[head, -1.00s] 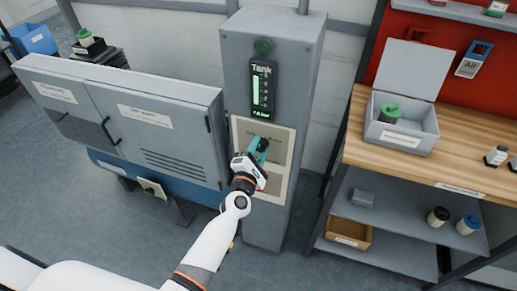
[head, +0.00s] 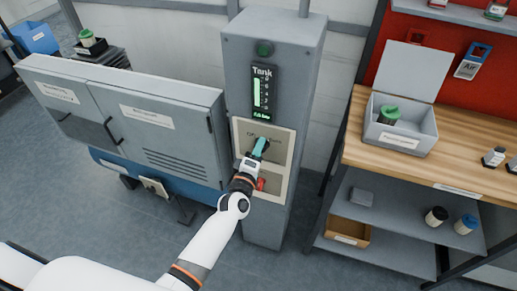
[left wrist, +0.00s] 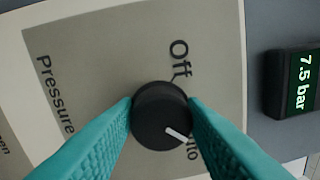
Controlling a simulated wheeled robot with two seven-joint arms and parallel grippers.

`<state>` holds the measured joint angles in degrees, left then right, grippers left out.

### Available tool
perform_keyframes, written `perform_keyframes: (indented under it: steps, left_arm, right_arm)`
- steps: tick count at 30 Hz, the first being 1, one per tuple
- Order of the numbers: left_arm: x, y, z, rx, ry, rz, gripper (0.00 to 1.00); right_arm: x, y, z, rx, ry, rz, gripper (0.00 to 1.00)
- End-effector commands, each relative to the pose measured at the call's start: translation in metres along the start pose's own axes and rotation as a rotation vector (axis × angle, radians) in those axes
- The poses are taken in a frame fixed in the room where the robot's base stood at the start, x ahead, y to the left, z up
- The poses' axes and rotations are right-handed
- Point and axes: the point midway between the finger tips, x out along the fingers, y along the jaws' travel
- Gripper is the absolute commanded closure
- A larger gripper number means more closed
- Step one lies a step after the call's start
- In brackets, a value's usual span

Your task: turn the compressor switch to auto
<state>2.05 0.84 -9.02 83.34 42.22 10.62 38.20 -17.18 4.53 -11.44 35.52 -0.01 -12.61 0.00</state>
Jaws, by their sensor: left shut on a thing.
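The compressor switch is a round black knob (left wrist: 158,112) on a beige panel (left wrist: 85,50) in the left wrist view. Its white pointer line points to the lower right, at a label partly hidden by a finger, of which "uto" shows. The word "Off" stands above the knob. My left gripper (head: 262,143) has its teal fingers on both sides of the knob and is shut on it. In the head view the gripper hides most of the knob. My right gripper is not in view.
The panel is on a grey column (head: 232,65) with a green-lit Tank display (head: 264,92); the left wrist view reads 7.5 bar. A red part (head: 260,184) shows lower on the panel, beside my wrist. A grey cabinet (head: 185,105) stands left, a wooden bench (head: 450,140) right.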

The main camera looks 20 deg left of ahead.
Motion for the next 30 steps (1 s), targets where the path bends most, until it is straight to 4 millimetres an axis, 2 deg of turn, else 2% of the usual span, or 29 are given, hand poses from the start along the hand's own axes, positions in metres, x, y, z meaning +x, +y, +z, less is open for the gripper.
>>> perform_keyframes:
  steps: [16,17,20,30]
  left_arm:
    - [-0.0004,0.0008,-0.0007,0.026,0.003,0.001,0.85]
    - [-0.0004,0.0008,-0.0007,0.026,0.003,0.001,0.58]
    - [-0.0004,0.0007,-0.0006,0.025,0.003,0.001,0.41]
    - [-0.0035,0.0011,-0.0004,0.023,0.002,0.001,0.41]
  right_arm:
    - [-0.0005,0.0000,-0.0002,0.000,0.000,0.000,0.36]
    - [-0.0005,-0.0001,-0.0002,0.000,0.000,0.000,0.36]
    - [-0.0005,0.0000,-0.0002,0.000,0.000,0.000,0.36]
    - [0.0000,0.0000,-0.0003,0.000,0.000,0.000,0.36]
